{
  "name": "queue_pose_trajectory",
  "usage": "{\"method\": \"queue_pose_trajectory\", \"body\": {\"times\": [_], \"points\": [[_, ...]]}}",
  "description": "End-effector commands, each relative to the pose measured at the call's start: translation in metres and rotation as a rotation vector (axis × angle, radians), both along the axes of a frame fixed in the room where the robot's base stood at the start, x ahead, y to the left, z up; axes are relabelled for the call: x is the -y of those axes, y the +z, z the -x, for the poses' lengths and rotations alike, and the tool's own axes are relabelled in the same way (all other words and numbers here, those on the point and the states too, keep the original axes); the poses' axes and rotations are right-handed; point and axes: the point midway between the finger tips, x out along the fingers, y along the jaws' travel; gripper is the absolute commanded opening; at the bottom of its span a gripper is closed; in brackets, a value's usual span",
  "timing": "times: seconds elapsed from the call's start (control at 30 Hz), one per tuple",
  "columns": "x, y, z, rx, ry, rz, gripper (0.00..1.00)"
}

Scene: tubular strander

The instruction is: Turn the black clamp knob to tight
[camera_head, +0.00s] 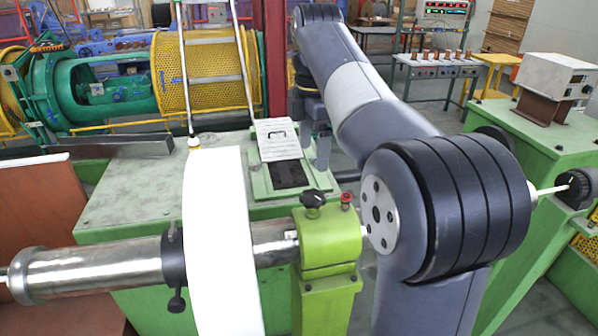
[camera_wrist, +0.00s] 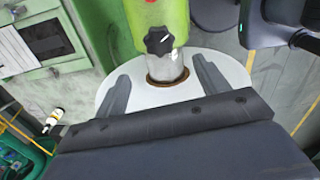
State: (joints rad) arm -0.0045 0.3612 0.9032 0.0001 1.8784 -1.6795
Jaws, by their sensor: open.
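The black clamp knob (camera_head: 313,199) stands on top of the lime-green clamp block (camera_head: 330,245), beside a small red knob (camera_head: 346,199). In the wrist view the lobed black knob (camera_wrist: 159,40) shows a white mark pointing to the upper right. My gripper (camera_wrist: 160,70) is open and empty, its two fingers spread to either side. The knob lies just beyond the fingertips, roughly centred between them and apart from them. In the head view my gripper (camera_head: 322,160) hangs behind the clamp block, partly hidden by my arm.
A steel shaft (camera_head: 95,270) with a white disc (camera_head: 220,240) and a dark collar (camera_head: 172,262) runs left of the clamp. A green cabinet (camera_head: 540,150) with a dial is at right.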

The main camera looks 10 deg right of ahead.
Motion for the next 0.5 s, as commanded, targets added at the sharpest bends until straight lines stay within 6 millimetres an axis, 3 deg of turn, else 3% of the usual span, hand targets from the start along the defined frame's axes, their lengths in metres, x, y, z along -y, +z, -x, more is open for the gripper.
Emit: {"method": "queue_pose_trajectory", "body": {"times": [0.23,0.5], "points": [[0.000,-0.015,0.001,-0.001,-0.001,0.000,0.70],[0.000,-0.061,0.002,-0.003,-0.001,0.000,0.70]]}}
